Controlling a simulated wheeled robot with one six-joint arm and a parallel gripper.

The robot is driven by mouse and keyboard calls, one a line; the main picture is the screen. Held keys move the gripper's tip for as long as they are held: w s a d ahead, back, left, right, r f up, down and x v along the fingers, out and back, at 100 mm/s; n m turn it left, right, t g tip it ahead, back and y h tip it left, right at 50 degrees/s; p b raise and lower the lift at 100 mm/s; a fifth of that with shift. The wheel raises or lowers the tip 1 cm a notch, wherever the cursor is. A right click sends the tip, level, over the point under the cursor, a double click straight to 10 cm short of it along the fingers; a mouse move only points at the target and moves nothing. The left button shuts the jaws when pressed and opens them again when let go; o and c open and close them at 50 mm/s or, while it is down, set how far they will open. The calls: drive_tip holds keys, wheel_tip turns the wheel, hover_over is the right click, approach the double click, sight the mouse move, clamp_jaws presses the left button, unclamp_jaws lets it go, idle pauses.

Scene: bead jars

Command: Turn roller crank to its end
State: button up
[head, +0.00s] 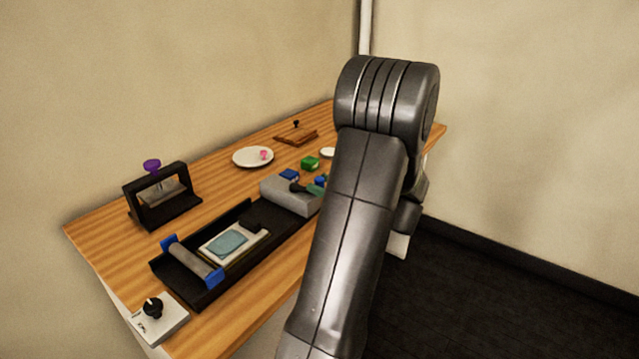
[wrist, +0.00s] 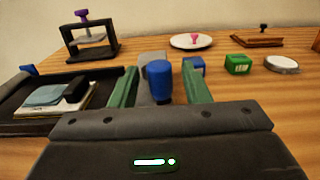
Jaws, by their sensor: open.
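A grey block (head: 285,193) stands at the right end of a long black tray (head: 255,215). A dark crank part shows on top of it (head: 297,187). In the wrist view, an upright blue knob (wrist: 159,85), apparently the crank handle, stands between the two green fingers of my gripper (wrist: 158,88). The fingers are open, with a visible gap on each side of the knob. The grey block shows partly behind it (wrist: 152,58). A grey roller (head: 193,260) with blue ends lies across the tray's left end. In the head view my arm hides much of the gripper.
A pale plate with a blue-grey sheet (head: 230,243) lies in the tray. A black press with a purple knob (head: 152,166) stands behind. A white dial box (head: 158,318) is at the front left. A white plate (head: 246,157), green block (head: 310,163) and wooden board (head: 291,138) lie farther back.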

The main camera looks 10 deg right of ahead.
drive_tip(key=shift+w+a, duration=0.5)
drive_tip(key=shift+w, duration=0.05)
clamp_jaws()
